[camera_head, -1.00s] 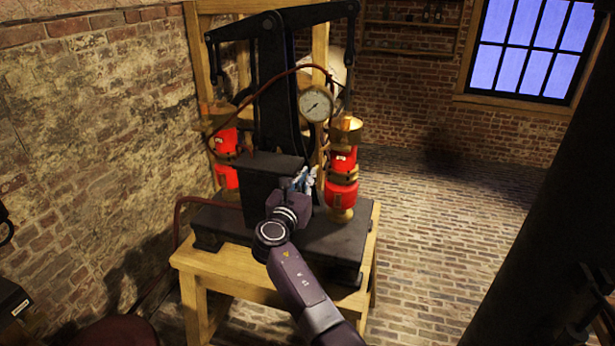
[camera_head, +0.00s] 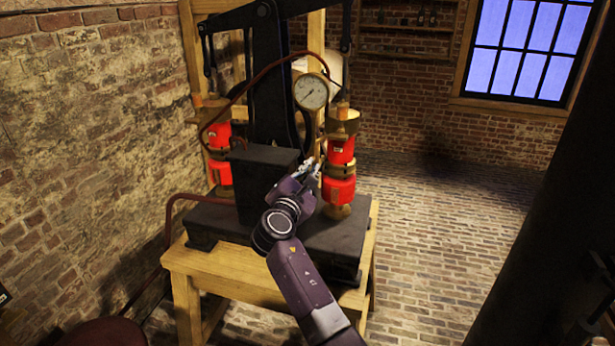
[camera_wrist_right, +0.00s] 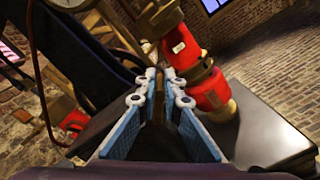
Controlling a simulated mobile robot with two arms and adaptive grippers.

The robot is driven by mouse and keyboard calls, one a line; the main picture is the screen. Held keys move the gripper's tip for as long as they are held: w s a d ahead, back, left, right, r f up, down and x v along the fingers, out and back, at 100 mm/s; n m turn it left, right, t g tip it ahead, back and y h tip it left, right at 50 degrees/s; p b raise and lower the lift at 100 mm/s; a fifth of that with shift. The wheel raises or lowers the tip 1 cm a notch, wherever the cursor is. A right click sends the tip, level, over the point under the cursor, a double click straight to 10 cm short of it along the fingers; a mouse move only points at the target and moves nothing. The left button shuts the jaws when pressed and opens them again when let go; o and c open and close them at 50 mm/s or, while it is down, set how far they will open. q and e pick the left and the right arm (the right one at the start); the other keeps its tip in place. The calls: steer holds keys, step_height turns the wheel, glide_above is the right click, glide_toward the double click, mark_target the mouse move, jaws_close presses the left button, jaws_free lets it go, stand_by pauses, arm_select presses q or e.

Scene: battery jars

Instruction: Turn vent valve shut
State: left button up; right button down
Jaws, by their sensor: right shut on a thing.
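The pump stand has a black frame (camera_head: 271,95) with a red-and-brass cylinder on each side. My right gripper (camera_head: 312,166) is at the left side of the right cylinder (camera_head: 340,190), above the black base. In the right wrist view, its blue-padded fingers (camera_wrist_right: 157,82) are closed on a narrow dark piece (camera_wrist_right: 158,104), which I take to be the vent valve's handle. The fingers hide most of the valve, so its turn angle cannot be told. The right cylinder (camera_wrist_right: 211,90) stands just beyond the fingertips. My left gripper is not in view.
A round pressure gauge (camera_head: 311,92) and a dark red hose (camera_head: 240,92) sit above the gripper. The wooden table (camera_head: 232,283) bears the stand. Brick floor to the right is open.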

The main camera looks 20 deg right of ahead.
steer(key=m+b, duration=0.3)
steer(key=f+m+b, duration=0.1)
steer(key=m+b, duration=0.5)
steer(key=shift+s+d+f+m, duration=0.25)
steer(key=shift+d+m, duration=0.15)
steer(key=shift+r+b, duration=0.15)
steer(key=shift+b, duration=0.15)
steer(key=c, duration=2.4)
jaws_free()
steer(key=o, duration=0.3)
steer(key=shift+w+f, duration=0.25)
steer(key=shift+f, duration=0.1)
step_height(320, 180, up, 10)
